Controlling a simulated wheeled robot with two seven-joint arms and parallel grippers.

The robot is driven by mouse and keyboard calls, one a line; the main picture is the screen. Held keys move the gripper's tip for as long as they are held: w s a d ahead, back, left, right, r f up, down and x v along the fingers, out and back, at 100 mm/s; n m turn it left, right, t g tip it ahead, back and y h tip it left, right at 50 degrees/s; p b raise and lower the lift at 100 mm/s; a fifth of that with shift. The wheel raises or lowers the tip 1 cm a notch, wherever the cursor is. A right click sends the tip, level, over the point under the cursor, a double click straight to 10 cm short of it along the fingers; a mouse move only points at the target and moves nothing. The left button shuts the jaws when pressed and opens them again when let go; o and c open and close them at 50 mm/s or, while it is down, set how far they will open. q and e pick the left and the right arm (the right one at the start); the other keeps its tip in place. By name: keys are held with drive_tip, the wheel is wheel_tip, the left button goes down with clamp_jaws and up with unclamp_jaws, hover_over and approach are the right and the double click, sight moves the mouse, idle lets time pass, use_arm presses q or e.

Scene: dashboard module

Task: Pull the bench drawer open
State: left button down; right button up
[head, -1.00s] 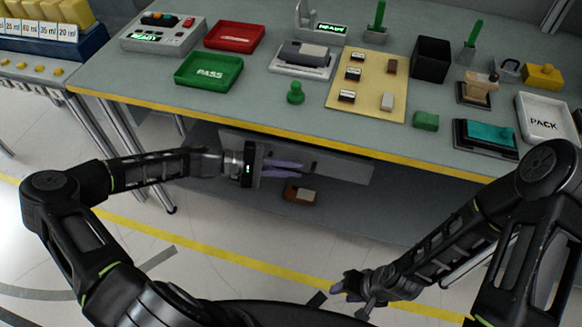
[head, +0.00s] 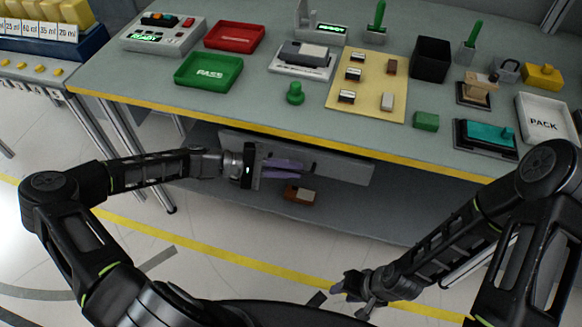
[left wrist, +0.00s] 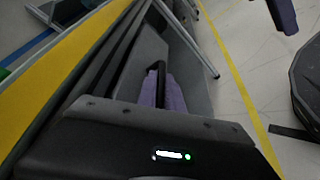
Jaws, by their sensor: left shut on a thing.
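The bench drawer's grey front (head: 345,169) hangs under the front edge of the bench, and it also shows in the left wrist view (left wrist: 150,49). I cannot tell any gap between it and the bench. My left gripper (head: 300,170) is at the drawer front, with its purple fingers together. In the left wrist view the fingers (left wrist: 172,92) are shut around the drawer's dark bar handle (left wrist: 161,72), partly hiding it. My right gripper (head: 350,292) is low over the floor, away from the drawer, empty, with its fingers apart.
The bench top (head: 270,97) has a yellow front edge and carries trays and fixtures. A brown block (head: 300,195) with a pale top lies below the drawer on a lower grey surface. The floor in front, with a yellow line (head: 230,257), is clear.

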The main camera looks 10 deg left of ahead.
use_arm(q)
drive_tip(key=s+a+p, duration=0.1)
drive_tip(key=s+p, duration=0.6)
drive_tip(key=s, duration=1.5)
drive_tip(key=shift+a+p, duration=0.2)
drive_tip(key=shift+p, duration=0.15)
drive_tip(key=c, duration=1.8)
unclamp_jaws()
drive_tip(key=shift+o, duration=0.2)
drive_tip(key=b+v, duration=0.1)
drive_tip(key=v, duration=0.7)
drive_tip(key=shift+s+d, duration=0.1)
drive_tip(key=shift+s, duration=0.05)
